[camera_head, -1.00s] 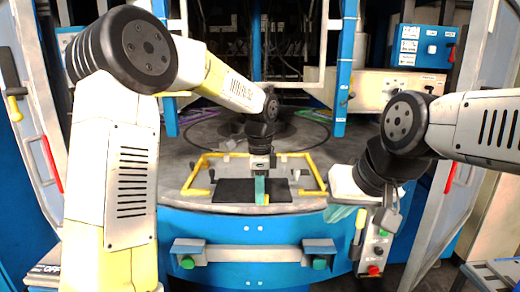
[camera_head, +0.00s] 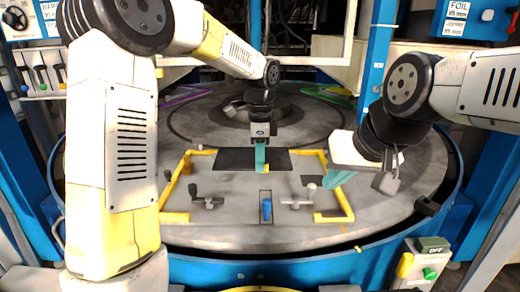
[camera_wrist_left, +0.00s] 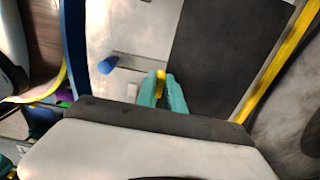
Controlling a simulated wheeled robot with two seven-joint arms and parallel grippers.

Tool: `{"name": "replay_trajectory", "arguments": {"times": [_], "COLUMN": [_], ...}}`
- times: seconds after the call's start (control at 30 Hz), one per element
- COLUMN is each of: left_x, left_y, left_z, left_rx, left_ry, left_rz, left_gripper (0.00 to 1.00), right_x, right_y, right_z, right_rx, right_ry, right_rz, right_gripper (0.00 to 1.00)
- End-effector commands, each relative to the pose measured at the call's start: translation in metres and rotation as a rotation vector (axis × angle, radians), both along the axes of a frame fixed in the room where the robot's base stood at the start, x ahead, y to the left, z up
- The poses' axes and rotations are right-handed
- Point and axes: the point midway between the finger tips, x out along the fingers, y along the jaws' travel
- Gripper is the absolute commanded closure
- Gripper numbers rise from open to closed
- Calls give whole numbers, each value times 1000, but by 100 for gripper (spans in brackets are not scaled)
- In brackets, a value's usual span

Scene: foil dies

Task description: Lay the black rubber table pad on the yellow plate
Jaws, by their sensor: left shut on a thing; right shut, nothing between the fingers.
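The black rubber pad (camera_head: 235,158) is a flat dark rectangle at the far part of the yellow-edged plate area. Yellow corner bars (camera_head: 175,217) flank it left and right. My left gripper (camera_head: 260,158) has its teal fingers shut on a small yellow tab at the pad's near edge. In the left wrist view the pad (camera_wrist_left: 225,50) spreads right of the fingers (camera_wrist_left: 163,90). I cannot tell whether the pad touches the surface below. My right gripper (camera_head: 341,182) is shut and empty, above the right yellow bar.
A blue peg (camera_head: 266,209) stands in a slot in front of the pad. A grey round table (camera_head: 400,215) surrounds this. A control box with an OFF label (camera_head: 428,258) is at lower right.

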Motion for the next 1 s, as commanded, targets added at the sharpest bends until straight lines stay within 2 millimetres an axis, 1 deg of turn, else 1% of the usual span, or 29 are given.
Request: {"name": "replay_trajectory", "arguments": {"times": [0.4, 0.53, 0.67, 1.0], "left_x": [0, 0, 0, 0], "left_y": [0, 0, 0, 0], "left_z": [0, -4, -13, -46], "left_rx": [1, 1, 1, 1], "left_ry": [-1, 0, 1, 1], "left_rz": [0, 0, 0, 0], "left_gripper": [100, 100, 100, 100], "right_x": [0, 0, 0, 0], "right_y": [0, 0, 0, 0], "right_z": [0, 0, 0, 0], "right_rx": [0, 0, 0, 0], "right_ry": [-1, 0, 0, 0], "right_rz": [0, 0, 0, 0], "right_gripper": [100, 100, 100, 100]}}
